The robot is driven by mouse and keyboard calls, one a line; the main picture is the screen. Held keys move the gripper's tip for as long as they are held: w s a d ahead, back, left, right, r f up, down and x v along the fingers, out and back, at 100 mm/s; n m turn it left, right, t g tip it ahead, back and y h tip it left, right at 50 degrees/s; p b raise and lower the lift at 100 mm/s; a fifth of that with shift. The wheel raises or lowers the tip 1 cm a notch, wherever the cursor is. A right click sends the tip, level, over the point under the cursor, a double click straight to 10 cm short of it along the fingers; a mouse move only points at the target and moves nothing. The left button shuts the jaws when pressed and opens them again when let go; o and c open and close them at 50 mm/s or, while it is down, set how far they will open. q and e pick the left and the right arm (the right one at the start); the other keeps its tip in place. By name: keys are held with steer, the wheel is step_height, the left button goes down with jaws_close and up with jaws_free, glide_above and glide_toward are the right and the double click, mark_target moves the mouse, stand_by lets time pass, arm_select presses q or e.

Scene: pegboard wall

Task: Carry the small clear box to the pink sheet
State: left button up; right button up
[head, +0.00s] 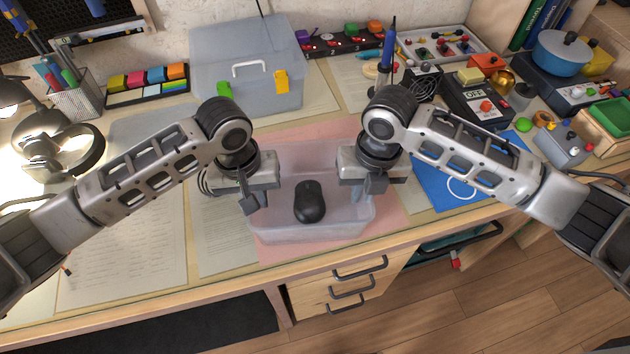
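The small clear box (337,230) is a see-through open tray over the pink sheet (393,214). A black mouse (309,202) lies inside it. Pink shows around the box and through its walls. I cannot tell whether its base touches the sheet or hangs just above it. My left gripper (255,200) is at the box's left wall, its fingers close together on the rim. My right gripper (375,183) is at the right wall and looks shut on the rim there. My grippers hide parts of both side walls.
A large clear bin (215,75) with green and yellow latches stands behind. A blue sheet (445,185) lies to the right, printed papers (130,240) to the left. Headphones (85,150) lie far left. Small devices crowd the back right. The desk's front edge is close to the box.

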arm_select(q)
steer(key=shift+o, duration=0.7)
steer(key=shift+r, duration=0.1)
arm_select(e)
steer(key=shift+o, duration=0.7)
steer(key=shift+a+r, duration=0.1)
steer(key=shift+r, duration=0.05)
steer(key=shift+r, duration=0.2)
arm_select(q)
step_height(320, 180, up, 12)
steer(key=shift+a, duration=0.35)
arm_select(e)
step_height(320, 180, up, 12)
steer(key=shift+d+f, duration=0.2)
steer(key=shift+d, duration=0.2)
arm_select(q)
steer(key=shift+s, duration=0.15)
arm_select(e)
steer(key=shift+s, duration=0.1)
